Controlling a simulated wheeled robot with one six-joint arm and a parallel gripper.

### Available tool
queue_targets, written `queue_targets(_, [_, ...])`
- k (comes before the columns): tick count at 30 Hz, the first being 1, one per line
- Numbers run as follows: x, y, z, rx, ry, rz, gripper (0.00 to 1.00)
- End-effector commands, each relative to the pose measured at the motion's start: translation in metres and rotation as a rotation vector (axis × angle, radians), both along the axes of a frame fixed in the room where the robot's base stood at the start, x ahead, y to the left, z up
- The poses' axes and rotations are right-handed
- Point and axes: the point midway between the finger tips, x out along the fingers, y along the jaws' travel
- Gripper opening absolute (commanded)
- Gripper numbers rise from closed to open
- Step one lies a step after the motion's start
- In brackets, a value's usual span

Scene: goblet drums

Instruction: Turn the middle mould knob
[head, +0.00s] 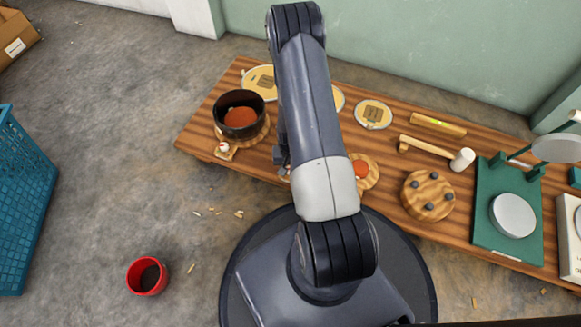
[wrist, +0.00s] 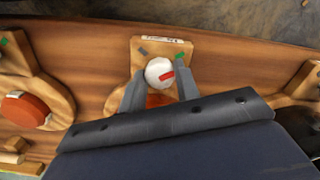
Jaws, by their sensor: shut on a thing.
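In the wrist view the middle mould knob (wrist: 155,66) is a round white knob with a red mark on its right side. It sits on a wooden mould base (wrist: 146,44) with a small label, a dark grey mark at upper left and a green mark at upper right. My gripper (wrist: 160,73) has one grey finger on each side of the knob and is shut on it. Orange-red material (wrist: 158,100) shows between the fingers, mostly hidden by my gripper. In the head view my arm hides the knob and most of this mould.
A mould with a black pot (head: 239,115) and its own knob (head: 225,149) stands left on the wooden bench (head: 200,132). Right are an orange-topped mould (head: 361,169), a mallet (head: 462,159), a pegged wooden disc (head: 428,195) and a green stand (head: 491,232). A red cup (head: 147,276) is on the floor.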

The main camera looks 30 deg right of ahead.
Motion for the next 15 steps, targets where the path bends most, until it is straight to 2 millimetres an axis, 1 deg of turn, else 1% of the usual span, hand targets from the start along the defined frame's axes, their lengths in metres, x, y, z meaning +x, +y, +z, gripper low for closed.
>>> queue_targets(6, [0.0, 0.0, 0.0002, 0.0, 0.0, -0.056, 0.08])
queue_targets(15, [0.0, 0.0, 0.0004, 0.0, 0.0, -0.071, 0.08])
